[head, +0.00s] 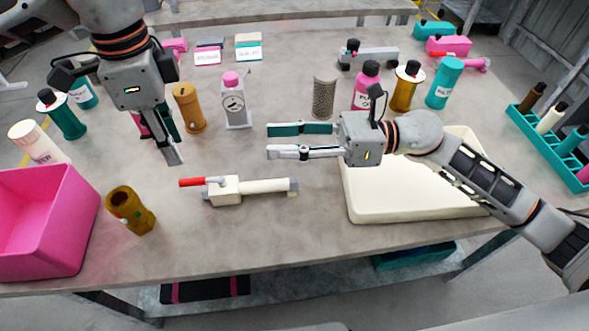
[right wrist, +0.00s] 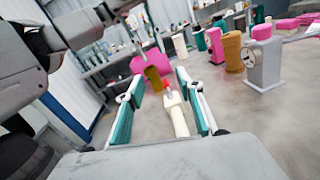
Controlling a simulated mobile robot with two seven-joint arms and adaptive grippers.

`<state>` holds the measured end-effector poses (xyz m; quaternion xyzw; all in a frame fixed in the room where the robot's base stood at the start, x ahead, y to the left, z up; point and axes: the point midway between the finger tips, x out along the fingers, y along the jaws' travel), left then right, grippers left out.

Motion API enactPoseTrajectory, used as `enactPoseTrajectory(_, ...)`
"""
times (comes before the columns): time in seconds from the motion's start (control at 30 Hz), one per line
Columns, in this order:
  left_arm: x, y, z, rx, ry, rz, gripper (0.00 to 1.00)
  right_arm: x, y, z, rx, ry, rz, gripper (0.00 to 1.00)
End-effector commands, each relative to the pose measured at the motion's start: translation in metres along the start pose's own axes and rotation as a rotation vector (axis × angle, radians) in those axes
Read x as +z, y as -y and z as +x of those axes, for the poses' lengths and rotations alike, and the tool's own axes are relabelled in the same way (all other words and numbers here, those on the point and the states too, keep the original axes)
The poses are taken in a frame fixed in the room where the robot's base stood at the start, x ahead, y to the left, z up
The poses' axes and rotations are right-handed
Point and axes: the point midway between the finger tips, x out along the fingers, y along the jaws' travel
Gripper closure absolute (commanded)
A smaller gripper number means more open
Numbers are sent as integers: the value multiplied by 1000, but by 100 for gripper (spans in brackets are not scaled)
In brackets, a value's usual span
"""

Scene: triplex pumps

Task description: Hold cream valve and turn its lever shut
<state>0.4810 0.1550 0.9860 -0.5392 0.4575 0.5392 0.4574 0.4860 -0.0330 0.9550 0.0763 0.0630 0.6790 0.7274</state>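The cream valve (head: 250,188) lies on the grey table, its pipe running left to right, with a boxy body at its left. Its red lever (head: 194,182) points left, roughly in line with the pipe. In the right wrist view the valve (right wrist: 178,118) shows beyond and between the fingers. My right gripper (head: 269,141) is open and empty, pointing left, above and behind the valve in the head view. My left gripper (head: 175,157) points down, left of and behind the lever; it is seen edge-on, so its finger gap is unclear. Neither gripper touches the valve.
A pink bin (head: 85,225) and a brown fitting (head: 130,208) stand left of the valve. A cream tray (head: 400,214) is to its right, under my right arm. Several bottles and a grey gauge block (head: 236,110) stand behind. The table in front of the valve is clear.

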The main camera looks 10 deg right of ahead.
Motion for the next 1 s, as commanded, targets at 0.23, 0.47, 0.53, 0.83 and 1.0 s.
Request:
enactPoseTrajectory(0.23,0,0,0,0,0,0,72,-66,11,-11,21,-313,-163,63)
enactPoseTrajectory(0.47,0,0,0,0,0,0,72,-90,15,-16,29,-410,-208,63)
enactPoseTrajectory(0.53,0,0,0,0,0,0,72,-93,15,-10,30,-413,-208,63)
enactPoseTrajectory(0.83,0,0,0,0,0,0,72,-109,15,30,31,-410,-209,63)
enactPoseTrajectory(1.0,0,0,0,0,0,0,72,-117,16,45,29,-410,-209,63)
